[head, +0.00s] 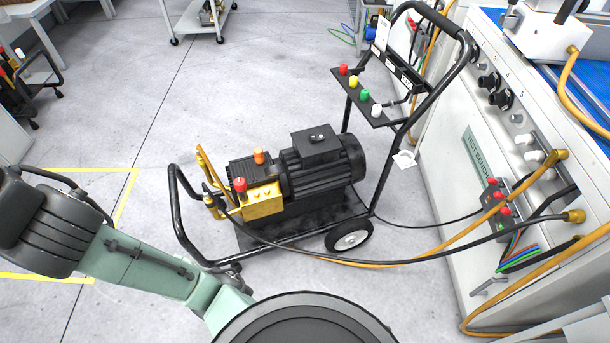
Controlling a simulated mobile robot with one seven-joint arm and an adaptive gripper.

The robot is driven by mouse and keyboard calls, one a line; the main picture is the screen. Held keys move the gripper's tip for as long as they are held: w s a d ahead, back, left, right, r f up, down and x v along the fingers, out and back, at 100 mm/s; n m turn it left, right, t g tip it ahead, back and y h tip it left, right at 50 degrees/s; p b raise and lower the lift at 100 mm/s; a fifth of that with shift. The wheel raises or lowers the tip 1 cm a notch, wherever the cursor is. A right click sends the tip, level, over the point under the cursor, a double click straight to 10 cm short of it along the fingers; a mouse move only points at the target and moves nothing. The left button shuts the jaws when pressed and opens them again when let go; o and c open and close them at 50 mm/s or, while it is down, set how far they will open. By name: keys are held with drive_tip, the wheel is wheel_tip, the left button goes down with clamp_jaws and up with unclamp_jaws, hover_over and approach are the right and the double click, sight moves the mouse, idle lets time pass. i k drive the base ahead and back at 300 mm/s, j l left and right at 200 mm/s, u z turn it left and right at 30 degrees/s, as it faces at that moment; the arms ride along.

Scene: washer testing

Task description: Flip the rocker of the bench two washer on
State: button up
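A pressure washer with a black ribbed motor (322,170) and a brass pump (263,201) stands on a black wheeled cart in the middle of the head view. A dark box on top of the motor carries a small switch (317,138) with a light mark, which may be the rocker; its position is too small to tell. Hoses run from the washer side toward the test bench (445,190) at the right. The bench number on its sign is not readable. My arm reaches to the left edge, away from the washer; my gripper is out of view.
The cart's tall handle (460,75) and nozzle shelf (365,95) rise behind the motor. A low bar (181,215) guards its left front. Yellow and black hoses (420,257) cross the floor at right. Grey floor (230,95) is free left and behind.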

sight(318, 139)
drive_tip(key=i+l, duration=0.15)
drive_tip(key=i, duration=0.75)
